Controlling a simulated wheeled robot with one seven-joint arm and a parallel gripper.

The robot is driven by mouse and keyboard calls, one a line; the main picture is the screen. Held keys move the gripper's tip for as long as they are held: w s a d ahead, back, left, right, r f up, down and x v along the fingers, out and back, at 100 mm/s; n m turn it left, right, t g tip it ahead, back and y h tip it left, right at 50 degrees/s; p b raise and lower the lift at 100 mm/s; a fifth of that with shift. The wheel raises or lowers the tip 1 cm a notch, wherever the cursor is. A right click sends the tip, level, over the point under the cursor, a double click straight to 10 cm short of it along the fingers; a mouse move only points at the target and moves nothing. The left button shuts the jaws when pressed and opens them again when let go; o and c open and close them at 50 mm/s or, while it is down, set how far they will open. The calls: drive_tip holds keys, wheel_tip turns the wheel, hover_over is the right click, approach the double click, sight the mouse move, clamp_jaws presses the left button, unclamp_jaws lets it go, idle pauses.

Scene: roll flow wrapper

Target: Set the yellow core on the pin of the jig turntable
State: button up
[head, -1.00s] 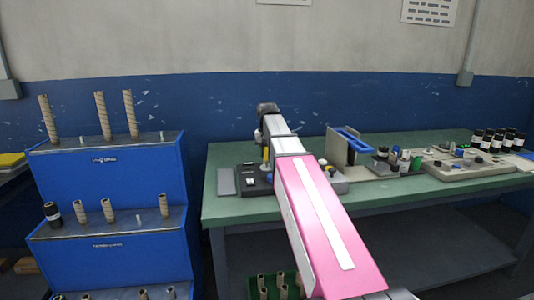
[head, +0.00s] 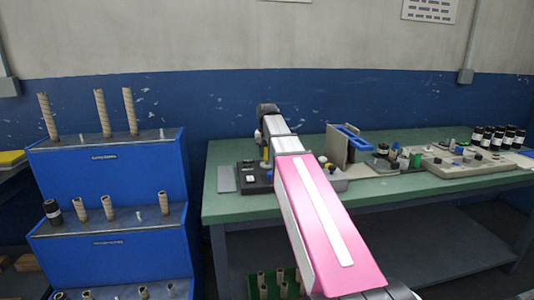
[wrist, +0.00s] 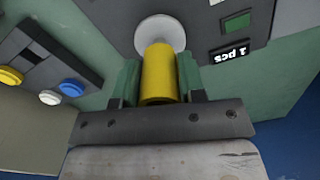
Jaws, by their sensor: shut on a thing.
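My gripper (wrist: 160,82) is shut on the yellow core (wrist: 158,72), which sits between its two green finger pads in the wrist view. A pale round disc (wrist: 160,30) shows just past the core's far end. I cannot tell whether it is the jig turntable or whether core and disc touch. The pin is not visible and may be hidden by the core. In the head view a small yellow patch (head: 265,153) shows below my wrist, over the left part of the green bench; my arm covers much of that spot.
A grey unit with a "1 pcs" display (wrist: 235,50) is right of the disc. A button panel (wrist: 45,75) with yellow, white and blue buttons is at left. On the bench (head: 230,207), a blue-topped holder (head: 350,138) and several dark jars (head: 497,138) stand to the right.

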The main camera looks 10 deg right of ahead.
drive_tip(key=shift+f, duration=1.15)
idle(0.4)
drive_tip(key=o, duration=1.5)
drive_tip(key=shift+c, duration=0.2)
drive_tip(key=shift+r, duration=0.15)
drive_tip(key=shift+r, duration=3.9)
